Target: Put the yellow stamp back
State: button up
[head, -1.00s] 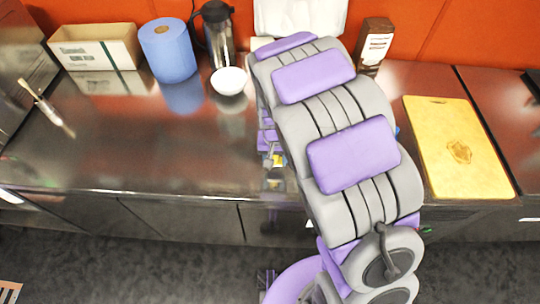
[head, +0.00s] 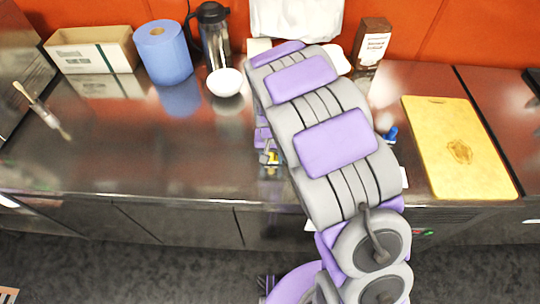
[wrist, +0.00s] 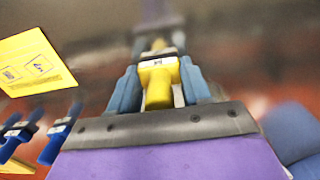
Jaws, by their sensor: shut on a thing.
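The yellow stamp (wrist: 158,85) is between the blue fingers of my gripper (wrist: 158,88) in the wrist view. The gripper is shut on it. In the head view the stamp is a small yellow patch (head: 272,158) at the left side of my arm, over the counter's front part; my arm hides most of the gripper. At the left of the wrist view, apart from the gripper, are two blue stamps (wrist: 59,136) by a yellow piece (wrist: 8,150), perhaps a holder. A yellow card with printed marks (wrist: 36,64) is above them.
On the dark shiny counter (head: 150,150) stand a cardboard box (head: 93,50), a blue paper roll (head: 163,53), a jug (head: 214,38) and a white bowl (head: 225,82). A dark carton (head: 371,45) and a yellow cutting board (head: 459,150) are right of my arm. The counter's left middle is clear.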

jog(key=shift+d+f, duration=0.1)
jog(key=shift+d, duration=0.05)
jog(key=o, duration=0.6)
jog(key=shift+c, duration=0.2)
jog(key=o, duration=0.3)
jog(key=shift+a, duration=0.25)
jog(key=shift+o, duration=0.3)
jog(key=shift+a, duration=0.3)
jog(key=shift+d, duration=0.3)
